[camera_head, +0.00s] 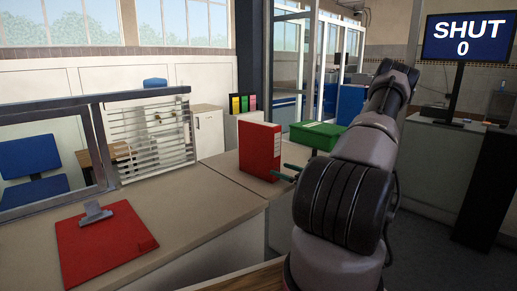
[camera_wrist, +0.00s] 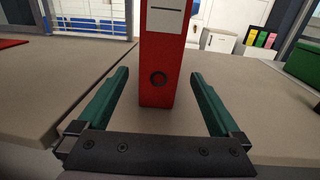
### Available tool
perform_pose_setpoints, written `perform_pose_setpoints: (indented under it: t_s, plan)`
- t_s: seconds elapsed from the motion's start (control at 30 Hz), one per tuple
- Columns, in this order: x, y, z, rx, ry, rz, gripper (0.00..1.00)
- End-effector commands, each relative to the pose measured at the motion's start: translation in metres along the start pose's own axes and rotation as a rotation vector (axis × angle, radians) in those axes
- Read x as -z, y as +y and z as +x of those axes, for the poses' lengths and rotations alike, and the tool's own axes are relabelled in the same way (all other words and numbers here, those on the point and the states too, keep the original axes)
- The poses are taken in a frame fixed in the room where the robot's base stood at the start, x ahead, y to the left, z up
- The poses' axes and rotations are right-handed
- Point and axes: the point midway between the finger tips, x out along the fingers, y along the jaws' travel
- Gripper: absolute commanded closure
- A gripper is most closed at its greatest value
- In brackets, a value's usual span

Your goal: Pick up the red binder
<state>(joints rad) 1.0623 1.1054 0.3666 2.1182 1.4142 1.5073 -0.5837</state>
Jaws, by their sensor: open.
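The red binder (camera_head: 260,151) stands upright on the desk in the head view, left of my arm. In the wrist view the red binder (camera_wrist: 165,60) faces me with its white label and dark finger hole; its top is cut off by the frame. My gripper (camera_wrist: 160,82) is open, with one green finger to each side of the binder's lower part and a gap on both sides. In the head view my gripper (camera_head: 287,172) is beside the binder's right side, partly hidden by my arm.
A red clipboard (camera_head: 106,242) lies on the desk (camera_head: 190,215) at the front left. A green box (camera_head: 317,134) stands behind and right of the binder. A railing (camera_head: 50,115) edges the desk's left. A screen (camera_head: 468,38) reads "SHUT 0". Desk between clipboard and binder is clear.

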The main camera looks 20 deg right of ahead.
Motion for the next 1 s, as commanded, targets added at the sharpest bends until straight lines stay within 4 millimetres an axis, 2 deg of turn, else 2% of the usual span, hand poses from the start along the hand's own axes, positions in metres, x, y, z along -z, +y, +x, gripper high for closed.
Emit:
perform_pose_setpoints:
  t_s: [0.07, 0.3, 0.57, 0.8, 1.0]
  plan:
    - [0.002, -0.002, 0.004, 0.009, -0.003, 0.005, 0.0]
    - [0.003, -0.002, 0.041, 0.009, -0.003, 0.007, 0.0]
    - [0.003, 0.0, 0.063, 0.009, -0.003, 0.007, 0.0]
    - [0.005, 0.003, 0.098, 0.009, -0.002, 0.005, 0.0]
    - [0.005, 0.003, 0.107, 0.009, -0.002, 0.006, 0.0]
